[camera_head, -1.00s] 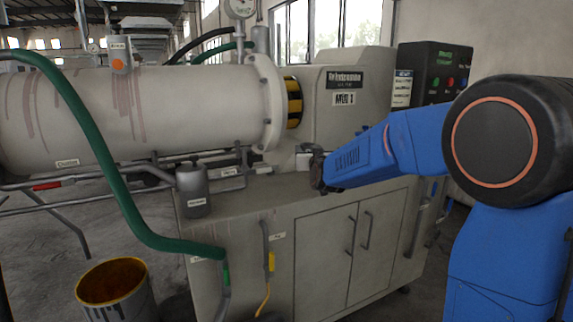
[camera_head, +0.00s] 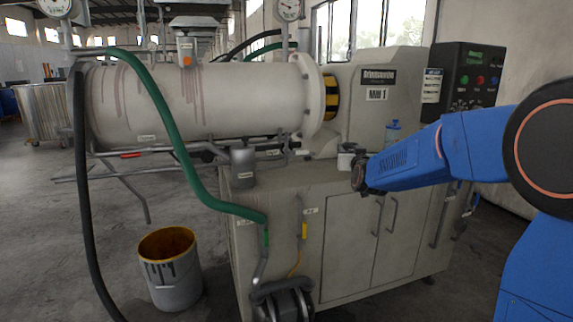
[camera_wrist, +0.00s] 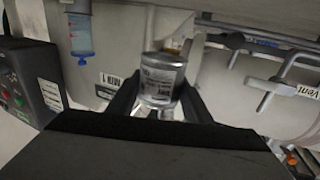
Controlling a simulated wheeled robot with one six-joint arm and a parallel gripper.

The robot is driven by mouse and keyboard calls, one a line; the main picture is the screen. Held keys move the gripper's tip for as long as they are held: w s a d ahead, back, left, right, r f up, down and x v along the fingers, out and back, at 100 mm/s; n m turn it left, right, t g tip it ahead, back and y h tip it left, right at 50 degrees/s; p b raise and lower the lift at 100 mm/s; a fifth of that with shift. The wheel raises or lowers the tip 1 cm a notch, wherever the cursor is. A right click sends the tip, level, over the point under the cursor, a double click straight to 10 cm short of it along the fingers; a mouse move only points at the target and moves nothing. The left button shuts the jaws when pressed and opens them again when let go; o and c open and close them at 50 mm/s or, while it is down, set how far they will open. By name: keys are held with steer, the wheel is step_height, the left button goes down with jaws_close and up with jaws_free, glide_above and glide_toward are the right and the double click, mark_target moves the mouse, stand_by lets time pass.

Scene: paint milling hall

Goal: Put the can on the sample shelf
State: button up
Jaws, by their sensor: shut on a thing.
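My gripper (camera_wrist: 160,103) is shut on a small silver can (camera_wrist: 163,78) with a printed label, seen between the two dark fingers in the wrist view. In the head view my gripper (camera_head: 356,176) is over the right part of the grey cabinet top (camera_head: 310,174), and the small pale can (camera_head: 346,156) shows at its end. I cannot make out a sample shelf in either view.
A blue clear bottle (camera_head: 392,132) is behind my arm. The mill drum (camera_head: 220,100), a green hose (camera_head: 180,140) and a paint bucket (camera_head: 170,268) are at left. Open floor lies far left.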

steer(key=s+d+f, duration=0.2)
steer(key=f, duration=1.6)
steer(key=s+d+f, duration=0.2)
steer(key=s+f, duration=0.1)
steer(key=f, duration=1.5)
steer(key=s+d+f, duration=0.2)
steer(key=f, duration=1.6)
steer(key=shift+s+d+f, duration=0.35)
steer(key=shift+s+f, duration=0.05)
